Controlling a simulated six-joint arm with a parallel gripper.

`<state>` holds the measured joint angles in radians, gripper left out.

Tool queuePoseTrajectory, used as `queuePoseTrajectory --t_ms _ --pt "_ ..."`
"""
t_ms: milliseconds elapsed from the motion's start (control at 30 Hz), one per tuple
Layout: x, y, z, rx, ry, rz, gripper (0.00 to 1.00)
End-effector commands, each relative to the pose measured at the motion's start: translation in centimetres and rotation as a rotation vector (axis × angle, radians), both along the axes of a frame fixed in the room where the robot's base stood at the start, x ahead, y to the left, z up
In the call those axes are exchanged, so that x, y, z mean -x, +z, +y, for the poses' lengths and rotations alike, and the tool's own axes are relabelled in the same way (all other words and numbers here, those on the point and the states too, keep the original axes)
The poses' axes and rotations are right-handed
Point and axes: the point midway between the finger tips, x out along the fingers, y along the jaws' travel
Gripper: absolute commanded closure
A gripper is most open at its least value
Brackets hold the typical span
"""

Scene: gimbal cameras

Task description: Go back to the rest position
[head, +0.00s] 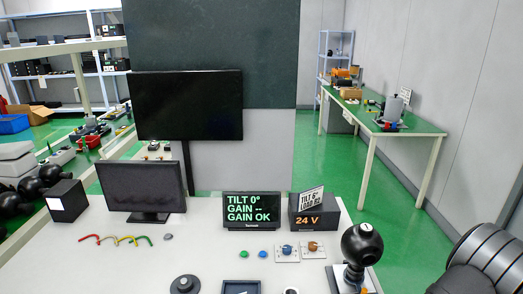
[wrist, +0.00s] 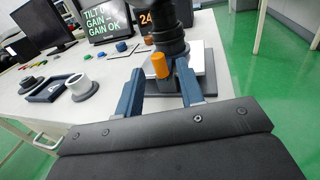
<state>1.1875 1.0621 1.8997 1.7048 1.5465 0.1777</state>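My gripper (wrist: 160,70) shows in the wrist view with its two blue fingers spread apart, so it is open. An orange knob (wrist: 160,65) appears between the fingertips with gaps on both sides; I cannot tell how far beyond them it is. It belongs to a black gimbal camera (head: 362,246) with a ball-shaped head, on a base at the table's right front; its dark body (wrist: 168,28) also shows in the wrist view. In the head view my arm is at the lower right and the gripper is out of frame.
The white table (head: 205,240) holds a dark monitor (head: 142,188), a readout screen (head: 251,208) saying "TILT 0°, GAIN --, GAIN OK", and a 24 V box (head: 306,218). Several small knobs and cables lie in front. A blue tray (wrist: 45,90) and a white ring-shaped part (wrist: 80,85) are at left in the wrist view.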

Motion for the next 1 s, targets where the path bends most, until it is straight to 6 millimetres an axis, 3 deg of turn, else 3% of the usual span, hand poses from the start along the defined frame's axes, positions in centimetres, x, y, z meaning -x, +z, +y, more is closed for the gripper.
queuePoseTrajectory --t_ms 867,1000 --pt "12.8 0.0 -3.3 0.000 -0.003 0.001 0.65" --pt "10.4 0.0 -2.5 -0.001 0.005 0.000 0.65"
